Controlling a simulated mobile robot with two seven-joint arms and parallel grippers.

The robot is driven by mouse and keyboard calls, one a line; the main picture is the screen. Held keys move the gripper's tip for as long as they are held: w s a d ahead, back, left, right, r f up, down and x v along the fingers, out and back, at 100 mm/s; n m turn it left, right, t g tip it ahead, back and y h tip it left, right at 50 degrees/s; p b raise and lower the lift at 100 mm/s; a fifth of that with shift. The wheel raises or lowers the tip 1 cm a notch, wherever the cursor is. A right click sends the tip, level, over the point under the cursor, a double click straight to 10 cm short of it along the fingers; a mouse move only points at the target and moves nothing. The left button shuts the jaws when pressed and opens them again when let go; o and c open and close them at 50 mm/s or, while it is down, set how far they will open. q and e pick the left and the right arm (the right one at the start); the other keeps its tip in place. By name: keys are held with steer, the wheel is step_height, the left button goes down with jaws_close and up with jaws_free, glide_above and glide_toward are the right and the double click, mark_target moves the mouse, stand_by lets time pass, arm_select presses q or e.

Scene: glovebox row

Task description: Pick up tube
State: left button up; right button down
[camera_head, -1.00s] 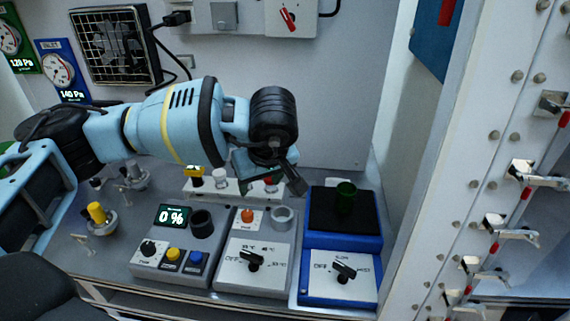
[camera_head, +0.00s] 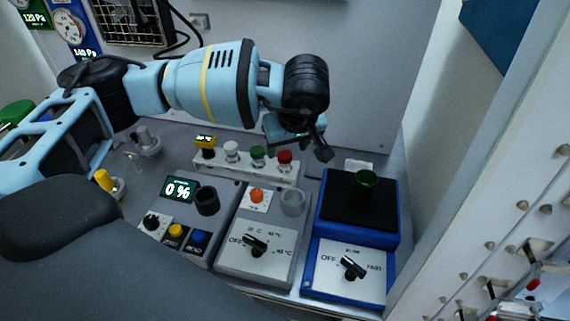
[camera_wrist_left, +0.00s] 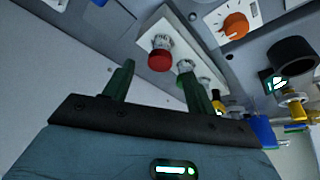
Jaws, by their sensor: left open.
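Several capped tubes stand upright in a white rack (camera_head: 236,171): a yellow one (camera_head: 205,142), a white one (camera_head: 231,149), a green one (camera_head: 258,153) and a red one (camera_head: 285,157). My left gripper (camera_head: 302,143) is open and empty, above and just behind the red-capped end of the rack. In the left wrist view the red cap (camera_wrist_left: 159,60) shows beyond the gap between the two green fingers (camera_wrist_left: 157,75), with the rack (camera_wrist_left: 160,22) behind. The right finger overlaps another tube. I see no contact. My right gripper is not in view.
A wall (camera_head: 380,80) rises behind; a white frame is at right.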

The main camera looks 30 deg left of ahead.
mark_target(285, 154)
arm_select(q)
steer(key=shift+x, duration=2.6)
steer(key=shift+a+r, duration=0.1)
steer(key=c, duration=1.1)
